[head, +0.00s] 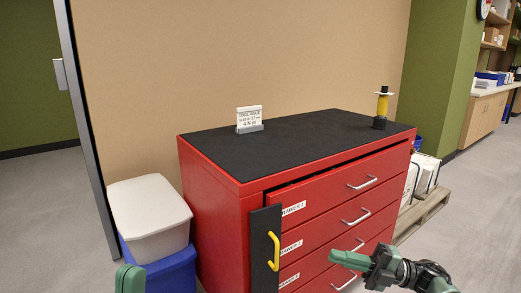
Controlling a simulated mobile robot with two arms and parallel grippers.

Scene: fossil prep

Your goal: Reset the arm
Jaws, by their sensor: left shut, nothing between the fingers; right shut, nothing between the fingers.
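My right gripper (352,260) is at the lower right, in front of the drawers of the red cabinet (220,192). Its green fingers are shut with nothing between them. I cannot tell whether it touches the cabinet front. My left gripper (130,279) shows only in part at the bottom edge, left of the cabinet and in front of the blue bin. It is shut and empty.
On the cabinet's black top stand a small sign (249,118) and a yellow-and-black tool (382,106). A black panel with a yellow handle (273,251) is at the cabinet's front left. A white-lidded blue bin (158,272) stands left. Floor is free at far right.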

